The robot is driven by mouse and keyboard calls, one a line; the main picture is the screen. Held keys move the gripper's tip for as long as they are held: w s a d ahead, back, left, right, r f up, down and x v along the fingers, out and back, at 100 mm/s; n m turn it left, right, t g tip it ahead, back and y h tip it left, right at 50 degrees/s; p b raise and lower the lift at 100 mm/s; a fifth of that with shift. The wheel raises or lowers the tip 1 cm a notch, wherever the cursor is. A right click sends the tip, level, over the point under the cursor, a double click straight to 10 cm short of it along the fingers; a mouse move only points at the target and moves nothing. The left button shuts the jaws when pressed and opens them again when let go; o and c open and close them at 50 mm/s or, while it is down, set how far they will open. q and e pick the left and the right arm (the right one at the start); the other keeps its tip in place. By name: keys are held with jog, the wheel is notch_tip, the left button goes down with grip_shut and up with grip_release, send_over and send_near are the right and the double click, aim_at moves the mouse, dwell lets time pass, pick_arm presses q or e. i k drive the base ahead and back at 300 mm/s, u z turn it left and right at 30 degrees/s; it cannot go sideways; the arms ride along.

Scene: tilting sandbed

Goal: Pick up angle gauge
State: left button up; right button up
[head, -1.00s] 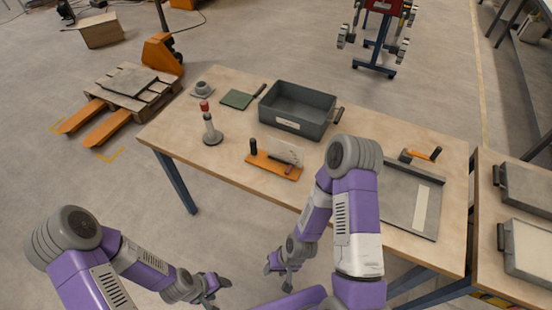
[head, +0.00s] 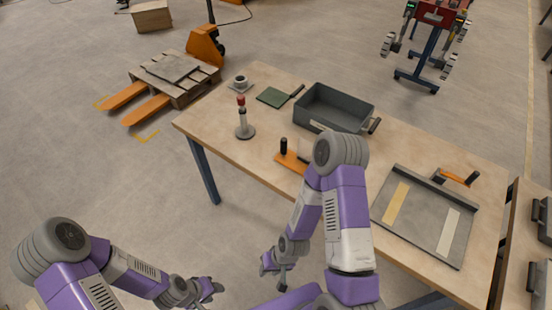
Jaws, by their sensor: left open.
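An orange base with a black upright knob (head: 284,149) stands near the table's front edge, left of my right arm. It looks like the angle gauge. Its right part and most of its pale plate are hidden behind my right arm. My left gripper (head: 212,292) is open and empty, low over the floor in front of the table. My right gripper (head: 273,274) hangs in front of the table, below and apart from the gauge. Its fingers look spread, with nothing between them.
The wooden table (head: 215,119) carries a grey bin (head: 348,123), a red-topped post (head: 243,121), a green trowel-like plate (head: 272,97), a small grey cup (head: 241,82) and a tray (head: 424,220). A pallet jack (head: 204,46) stands behind left.

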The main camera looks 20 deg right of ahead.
aim_at(288, 158)
jog(key=u, duration=0.8)
jog(key=i, duration=2.2)
jog(key=z, duration=3.35)
